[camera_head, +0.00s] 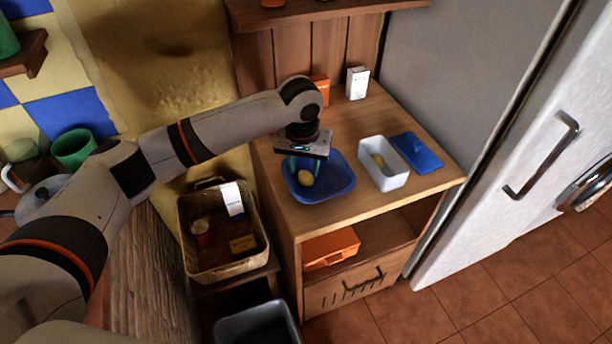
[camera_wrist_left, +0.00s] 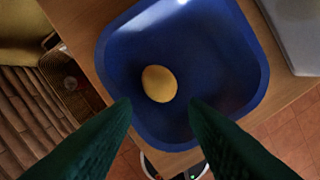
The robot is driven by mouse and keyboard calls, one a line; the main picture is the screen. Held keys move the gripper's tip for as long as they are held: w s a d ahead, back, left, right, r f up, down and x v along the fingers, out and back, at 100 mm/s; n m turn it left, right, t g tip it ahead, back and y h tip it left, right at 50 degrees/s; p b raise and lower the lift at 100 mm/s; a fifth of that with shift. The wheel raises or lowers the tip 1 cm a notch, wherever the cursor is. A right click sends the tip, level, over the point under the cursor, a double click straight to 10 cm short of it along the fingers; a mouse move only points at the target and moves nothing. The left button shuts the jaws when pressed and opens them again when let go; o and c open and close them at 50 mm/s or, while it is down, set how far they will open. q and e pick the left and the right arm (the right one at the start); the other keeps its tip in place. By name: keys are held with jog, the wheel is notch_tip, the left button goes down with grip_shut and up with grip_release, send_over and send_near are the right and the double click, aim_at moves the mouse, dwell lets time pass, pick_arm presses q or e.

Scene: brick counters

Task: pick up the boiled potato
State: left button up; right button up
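The boiled potato (camera_head: 305,178), a smooth yellow oval, lies in a blue bowl (camera_head: 339,189) on the wooden cabinet. In the left wrist view the potato (camera_wrist_left: 159,84) rests on the floor of the bowl (camera_wrist_left: 225,75), clear of its walls. My left gripper (camera_head: 303,163) points down over the bowl. In the wrist view its two green fingers (camera_wrist_left: 160,104) are spread apart with nothing between them, and the potato shows just past their tips. The exact height above the potato is hard to judge. My right gripper is not in view.
A white container (camera_head: 391,180) with a yellowish item (camera_head: 379,160) inside stands right of the bowl, beside a blue lid (camera_head: 416,152). A white box (camera_head: 357,83) and an orange box (camera_head: 321,88) stand behind. A wicker basket (camera_head: 215,268) sits lower left. A fridge (camera_head: 520,140) is at right.

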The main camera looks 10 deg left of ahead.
aim_at(306, 175)
pick_arm(q)
jog(key=f, duration=0.1)
jog(key=w+f, duration=0.1)
jog(key=f+p, duration=0.1)
jog(key=f, duration=0.1)
jog(key=shift+w, duration=0.3)
jog(key=shift+w+f, duration=0.1)
jog(key=shift+f, duration=0.45)
jog(key=c, duration=0.5)
jog(key=shift+c, duration=0.6)
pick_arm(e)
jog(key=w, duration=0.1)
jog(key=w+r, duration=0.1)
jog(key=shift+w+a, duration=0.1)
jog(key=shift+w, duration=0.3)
